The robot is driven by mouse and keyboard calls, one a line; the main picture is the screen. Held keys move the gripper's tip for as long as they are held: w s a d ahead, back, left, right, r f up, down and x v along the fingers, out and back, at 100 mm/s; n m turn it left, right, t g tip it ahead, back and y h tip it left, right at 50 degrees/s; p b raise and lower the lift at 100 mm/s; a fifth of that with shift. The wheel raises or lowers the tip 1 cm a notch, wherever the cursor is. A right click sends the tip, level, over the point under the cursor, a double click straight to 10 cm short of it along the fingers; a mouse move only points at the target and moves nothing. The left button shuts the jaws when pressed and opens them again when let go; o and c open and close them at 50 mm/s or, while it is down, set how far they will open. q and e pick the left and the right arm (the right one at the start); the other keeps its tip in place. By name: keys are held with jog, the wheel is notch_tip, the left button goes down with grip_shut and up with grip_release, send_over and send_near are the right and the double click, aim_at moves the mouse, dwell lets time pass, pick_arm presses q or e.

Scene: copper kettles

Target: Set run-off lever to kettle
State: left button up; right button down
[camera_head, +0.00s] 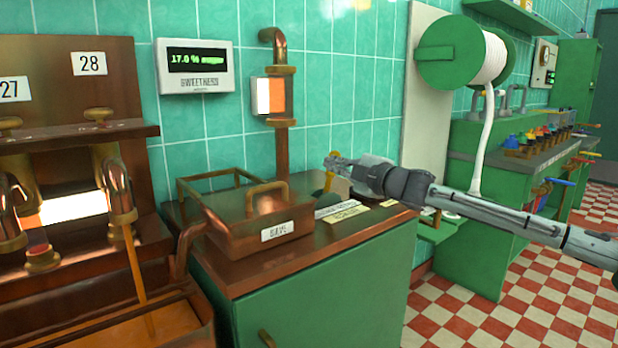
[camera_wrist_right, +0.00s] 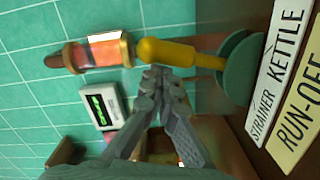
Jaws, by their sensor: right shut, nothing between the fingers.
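The run-off lever has a yellow handle (camera_head: 329,181) and stands up from the copper-topped counter. In the right wrist view its handle (camera_wrist_right: 166,52) rises from a round green base (camera_wrist_right: 241,68). A white plate (camera_wrist_right: 276,75) reading STRAINER KETTLE and a cream plate (camera_wrist_right: 302,115) reading RUN-OFF lie beside the base. I cannot tell which setting the lever is at. My right gripper (camera_head: 332,162) is shut and empty, with its fingertips (camera_wrist_right: 160,73) right beside the yellow handle; I cannot tell if they touch. My left gripper is out of view.
A copper tray (camera_head: 256,232) with a handle stands left of the lever. Behind it rises a copper pipe with a sight glass (camera_head: 270,95). A sweetness display (camera_head: 196,66) reads 17.0 %.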

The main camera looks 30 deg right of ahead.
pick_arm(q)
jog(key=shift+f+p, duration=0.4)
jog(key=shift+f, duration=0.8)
pick_arm(e)
jog(key=shift+w+d+f+m, duration=0.1)
jog(key=shift+d+f+m, duration=0.05)
jog(key=shift+d+m, duration=0.8)
jog(key=shift+f, duration=0.1)
jog(key=s, duration=1.2)
jog(key=shift+r, duration=0.3)
jog(key=shift+d, duration=0.1)
